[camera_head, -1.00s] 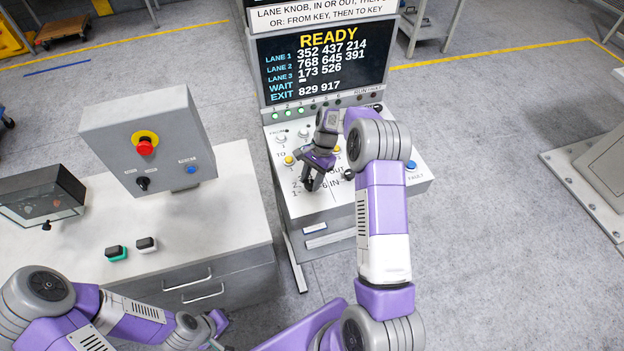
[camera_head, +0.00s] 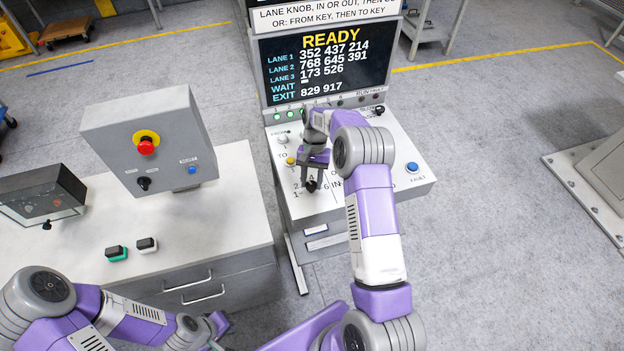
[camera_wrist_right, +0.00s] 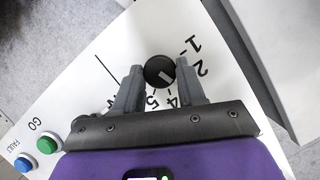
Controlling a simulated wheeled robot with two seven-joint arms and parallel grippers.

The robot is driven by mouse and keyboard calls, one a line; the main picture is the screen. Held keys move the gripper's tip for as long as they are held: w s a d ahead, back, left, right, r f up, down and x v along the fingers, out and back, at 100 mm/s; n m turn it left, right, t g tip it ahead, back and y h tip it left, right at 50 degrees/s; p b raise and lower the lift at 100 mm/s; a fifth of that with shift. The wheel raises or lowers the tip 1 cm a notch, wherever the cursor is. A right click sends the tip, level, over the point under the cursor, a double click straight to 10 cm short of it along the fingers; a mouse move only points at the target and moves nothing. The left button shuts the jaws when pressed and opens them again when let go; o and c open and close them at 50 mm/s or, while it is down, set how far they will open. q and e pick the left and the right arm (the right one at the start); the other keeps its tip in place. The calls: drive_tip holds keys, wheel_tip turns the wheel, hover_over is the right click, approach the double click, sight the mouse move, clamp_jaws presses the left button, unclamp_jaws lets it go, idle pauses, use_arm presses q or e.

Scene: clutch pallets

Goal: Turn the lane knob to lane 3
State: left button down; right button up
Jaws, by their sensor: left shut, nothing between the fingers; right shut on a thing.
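The lane knob (camera_head: 311,186) is a small dark round knob on the sloping white panel, ringed by lane numbers. In the right wrist view the knob (camera_wrist_right: 159,70) sits between the two fingertips of my right gripper (camera_wrist_right: 159,80), which is shut on it. A pale pointer mark on the knob slants toward the lower right, near 4 and the stretch hidden by a finger; I cannot tell the exact lane. My right gripper (camera_head: 311,180) also shows in the head view. My left gripper (camera_head: 216,338) is shut and empty at the bottom edge, mostly hidden.
The screen (camera_head: 321,65) above the panel reads READY and lists lanes. Near the knob are a yellow button (camera_head: 291,161) and a blue FAULT button (camera_head: 412,167). A green GO button (camera_wrist_right: 47,145) shows in the wrist view. A grey box with a red stop button (camera_head: 146,146) stands left.

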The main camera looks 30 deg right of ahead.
drive_tip(key=shift+w+r, duration=0.1)
drive_tip(key=o, duration=1)
drive_tip(key=shift+o, duration=0.2)
drive_tip(key=v, duration=0.7)
drive_tip(key=shift+r, duration=0.25)
drive_tip(key=shift+d, duration=0.1)
